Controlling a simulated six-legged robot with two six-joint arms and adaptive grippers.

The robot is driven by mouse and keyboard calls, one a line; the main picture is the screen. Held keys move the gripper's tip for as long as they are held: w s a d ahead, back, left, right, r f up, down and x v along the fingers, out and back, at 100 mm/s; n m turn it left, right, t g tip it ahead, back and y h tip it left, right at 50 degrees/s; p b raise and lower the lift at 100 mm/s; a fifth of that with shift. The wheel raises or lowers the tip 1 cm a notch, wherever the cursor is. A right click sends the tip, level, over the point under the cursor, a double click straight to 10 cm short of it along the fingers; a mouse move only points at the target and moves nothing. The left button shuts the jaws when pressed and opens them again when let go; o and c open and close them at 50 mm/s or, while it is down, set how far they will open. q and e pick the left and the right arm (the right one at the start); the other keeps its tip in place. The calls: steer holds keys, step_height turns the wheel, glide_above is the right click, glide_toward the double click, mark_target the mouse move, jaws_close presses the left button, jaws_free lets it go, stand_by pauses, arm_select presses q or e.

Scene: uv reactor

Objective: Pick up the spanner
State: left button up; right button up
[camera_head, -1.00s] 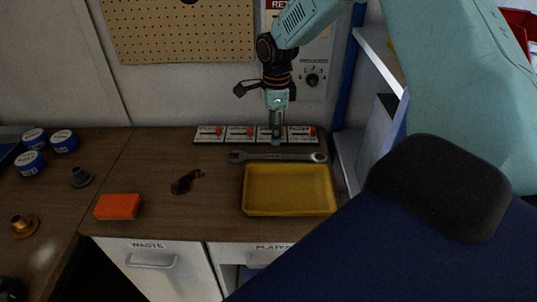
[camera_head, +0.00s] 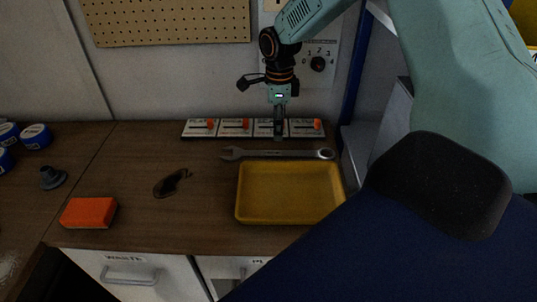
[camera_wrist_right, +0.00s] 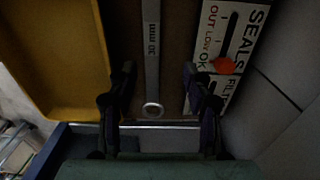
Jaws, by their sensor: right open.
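The spanner (camera_head: 277,154) is a long grey metal tool lying flat on the brown worktop, between the yellow tray and the row of slider panels. Its open end is at the left and its ring end at the right. My right gripper (camera_head: 278,132) is above the worktop near the slider panels, pointing down. In the right wrist view the spanner (camera_wrist_right: 152,60) runs between the two open fingers of my right gripper (camera_wrist_right: 160,85), with its ring end near the bottom and a "30 mm" marking. It is not gripped. My left gripper is not in view.
The yellow tray (camera_head: 240,205) lies just in front of the spanner. Slider panels (camera_head: 235,128) with orange knobs stand behind it. An orange block (camera_head: 88,212), a dark small part (camera_head: 171,183), a grey flanged part (camera_head: 53,178) and blue tins (camera_head: 36,136) are to the left.

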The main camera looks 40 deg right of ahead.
mark_target(274, 152)
steer(key=shift+s+a+f, duration=0.4)
steer(key=shift+a+f, duration=0.2)
steer(key=shift+a, duration=0.1)
steer(key=f, duration=0.5)
steer(key=shift+w+d+f, duration=0.15)
steer(key=shift+w+f, duration=0.05)
steer(key=shift+w, duration=0.1)
steer(key=shift+f+b, duration=0.15)
steer(key=shift+b, duration=0.15)
steer(key=shift+s+a+r, duration=0.25)
steer(key=shift+a+r, duration=0.1)
steer(key=shift+a, duration=0.1)
steer(key=shift+w+d+f, duration=0.2)
steer(key=shift+d+f, duration=0.15)
steer(key=shift+d, duration=0.05)
steer(key=c, duration=0.5)
steer(key=shift+s+a+r, duration=0.1)
steer(key=shift+a+r, duration=0.15)
steer(key=shift+a, duration=0.05)
jaws_close()
steer(key=shift+d+f, duration=0.15)
steer(key=shift+d, duration=0.1)
steer(key=shift+a, duration=0.1)
